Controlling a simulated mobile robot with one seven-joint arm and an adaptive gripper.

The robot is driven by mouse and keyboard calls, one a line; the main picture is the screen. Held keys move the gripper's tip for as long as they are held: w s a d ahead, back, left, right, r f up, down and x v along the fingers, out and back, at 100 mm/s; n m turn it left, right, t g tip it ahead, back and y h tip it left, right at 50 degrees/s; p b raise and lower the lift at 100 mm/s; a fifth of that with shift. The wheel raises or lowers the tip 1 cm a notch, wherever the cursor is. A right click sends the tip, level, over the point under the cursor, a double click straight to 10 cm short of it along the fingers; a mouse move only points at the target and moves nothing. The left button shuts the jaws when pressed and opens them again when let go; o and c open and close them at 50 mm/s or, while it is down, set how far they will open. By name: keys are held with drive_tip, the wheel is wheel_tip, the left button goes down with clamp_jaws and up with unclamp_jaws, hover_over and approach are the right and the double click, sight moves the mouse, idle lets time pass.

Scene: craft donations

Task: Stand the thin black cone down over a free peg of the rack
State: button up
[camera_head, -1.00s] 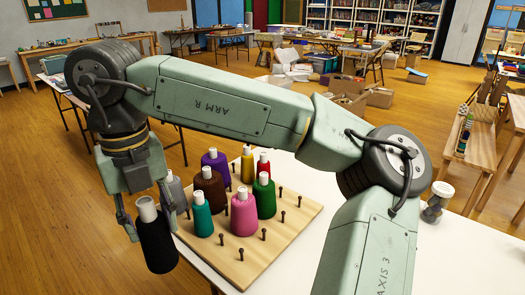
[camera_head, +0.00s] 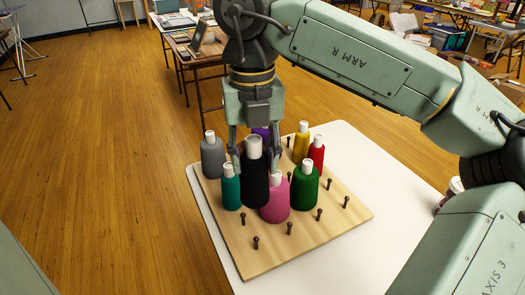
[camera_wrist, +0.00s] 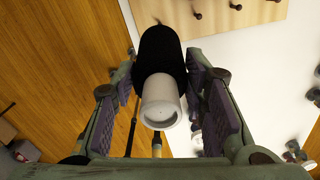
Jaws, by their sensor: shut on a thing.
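The thin black cone (camera_head: 255,180) is upright with a white tip, and my gripper (camera_head: 254,150) is shut on it near the top. In the wrist view the cone (camera_wrist: 160,50) lies between the two fingers, its white tip toward the camera. The wooden rack (camera_head: 270,262) stands on the white table. Free pegs show along its front and right, such as a front peg (camera_head: 255,242) and a right peg (camera_head: 345,202). In the head view the black cone overlaps the rack; its height above it is hard to tell.
Grey (camera_head: 212,158), teal (camera_head: 231,190), pink (camera_head: 275,200), green (camera_head: 304,187), red (camera_head: 316,152), yellow (camera_head: 301,144) and partly hidden purple (camera_head: 262,133) cones stand on the rack. The table (camera_head: 350,258) is bare at front right.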

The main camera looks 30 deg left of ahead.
wheel_tip(320, 180, down, 12)
drive_tip(key=b, duration=0.9)
drive_tip(key=shift+f, duration=0.2)
drive_tip(key=shift+f, duration=0.1)
drive_tip(key=shift+f+b, duration=2.4)
drive_tip(key=shift+f, duration=0.35)
drive_tip(key=shift+f, duration=0.25)
drive_tip(key=o, duration=1.3)
drive_tip(key=shift+b, duration=0.3)
drive_tip(key=shift+c, duration=0.2)
